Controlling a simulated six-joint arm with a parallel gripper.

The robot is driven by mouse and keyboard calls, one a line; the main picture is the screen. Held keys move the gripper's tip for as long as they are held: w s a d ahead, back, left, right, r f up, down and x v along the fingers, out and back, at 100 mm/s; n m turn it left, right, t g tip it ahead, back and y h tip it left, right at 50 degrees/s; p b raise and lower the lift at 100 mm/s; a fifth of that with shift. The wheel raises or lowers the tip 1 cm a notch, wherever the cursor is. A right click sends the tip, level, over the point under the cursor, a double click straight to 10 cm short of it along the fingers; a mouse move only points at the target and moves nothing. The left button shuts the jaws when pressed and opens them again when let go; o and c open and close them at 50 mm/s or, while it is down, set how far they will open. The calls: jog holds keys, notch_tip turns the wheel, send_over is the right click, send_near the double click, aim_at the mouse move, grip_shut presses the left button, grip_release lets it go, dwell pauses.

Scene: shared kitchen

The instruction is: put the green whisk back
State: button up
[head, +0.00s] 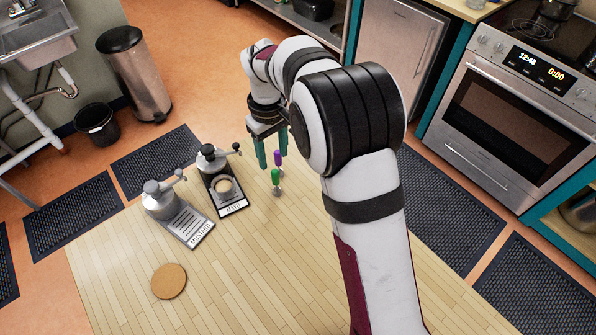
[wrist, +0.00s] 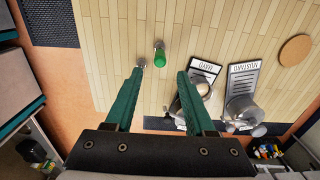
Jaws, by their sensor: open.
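The green whisk (head: 276,177) shows as a green handle above a small grey lower part, near the far edge of the wooden top. In the wrist view, its green handle (wrist: 160,57) lies just beyond the fingertips, between their lines. A second whisk with a purple handle (head: 278,158) is just behind it in the head view; I cannot make out its handle in the wrist view. My gripper (head: 273,161) has two teal fingers, spread apart and empty (wrist: 160,74), close to both whisks. I cannot tell how the whisks are supported.
Pump dispensers stand on plates labelled MAYO (head: 232,209) and MUSTARD (head: 196,232), left of the whisks. A round cork mat (head: 169,281) lies nearer on the wooden top (head: 245,290). The front middle of the top is clear.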

jog(key=s+d+r+m+y, duration=0.1)
jog(key=s+d+r+m, duration=0.4)
jog(key=s+d, duration=0.3)
jog(key=s+d+r+m, duration=0.4)
jog(key=s+d+r, duration=0.15)
jog(key=s, duration=0.35)
jog(key=s+d+f+m, duration=0.1)
jog(key=s+m, duration=0.1)
jog(key=s, duration=0.4)
jog(key=s+d+f+m, duration=0.1)
jog(key=s+m, duration=0.2)
jog(key=s, duration=0.3)
jog(key=shift+d+f+m+y, duration=0.25)
jog(key=shift+d+m+y, duration=0.05)
jog(key=shift+d+y, duration=0.1)
